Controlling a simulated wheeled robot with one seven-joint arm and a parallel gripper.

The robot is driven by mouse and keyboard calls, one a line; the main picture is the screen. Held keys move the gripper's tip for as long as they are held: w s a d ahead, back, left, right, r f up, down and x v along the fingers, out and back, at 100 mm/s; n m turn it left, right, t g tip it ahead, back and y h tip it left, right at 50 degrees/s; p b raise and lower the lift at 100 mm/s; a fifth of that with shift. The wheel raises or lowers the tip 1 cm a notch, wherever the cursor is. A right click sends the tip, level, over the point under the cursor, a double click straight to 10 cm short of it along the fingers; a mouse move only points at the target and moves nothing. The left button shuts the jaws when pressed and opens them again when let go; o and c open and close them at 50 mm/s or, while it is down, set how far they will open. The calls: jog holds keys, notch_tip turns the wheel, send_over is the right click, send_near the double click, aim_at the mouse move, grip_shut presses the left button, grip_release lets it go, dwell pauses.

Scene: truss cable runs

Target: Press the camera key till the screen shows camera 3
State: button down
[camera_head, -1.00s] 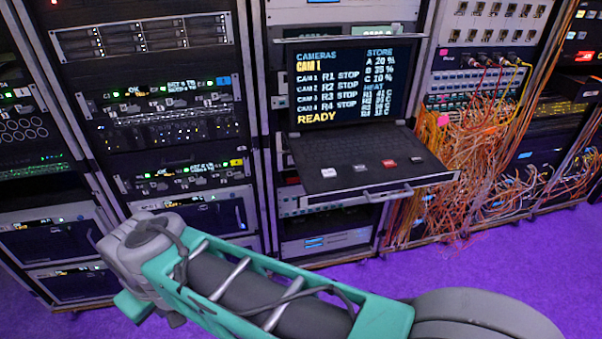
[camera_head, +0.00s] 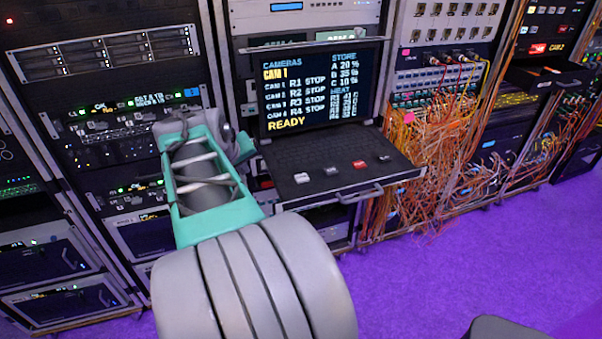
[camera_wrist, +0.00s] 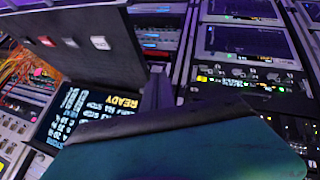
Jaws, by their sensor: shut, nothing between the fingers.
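The screen (camera_head: 318,88) shows "CAMERAS" with "CAM 1" in yellow, a list of camera lines with "STOP", and "READY" below. It shows upside down in the wrist view (camera_wrist: 85,115). Below it is a pulled-out keyboard drawer (camera_head: 325,192) with a white key (camera_head: 301,178), a red key (camera_head: 359,164) and two grey keys (camera_head: 332,170). The key labels are too small to read. The white key also shows in the wrist view (camera_wrist: 100,42). My gripper (camera_wrist: 157,92) is shut and empty, apart from the keys; in the head view my arm largely hides it, left of the drawer.
The drawer has a front handle (camera_head: 358,194). Loose orange cables (camera_head: 440,150) hang from the rack at its right. Equipment racks (camera_head: 110,90) stand close on the left. The purple floor (camera_head: 470,260) is clear in front.

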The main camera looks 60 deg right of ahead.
aim_at(300, 179)
jog(key=s+d+r+m+g+h, duration=0.2)
jog(key=s+d+r+g, duration=0.1)
jog(key=s+d, duration=0.7)
jog(key=shift+d+r+m+p, duration=0.3)
jog(key=shift+d+r+p, duration=0.2)
jog(key=shift+d, duration=0.35)
notch_tip(300, 179, down, 9)
jog(key=b, duration=0.6)
jog(key=shift+r+b, duration=0.15)
jog(key=shift+b, duration=0.15)
dwell(0.3)
jog(key=shift+f+b, duration=0.3)
jog(key=shift+f, duration=0.1)
jog(key=shift+f+b, duration=0.35)
jog(key=shift+f, duration=0.15)
dwell(0.6)
jog(key=shift+r, duration=0.1)
jog(key=shift+r+p, duration=0.6)
jog(key=shift+r, duration=0.2)
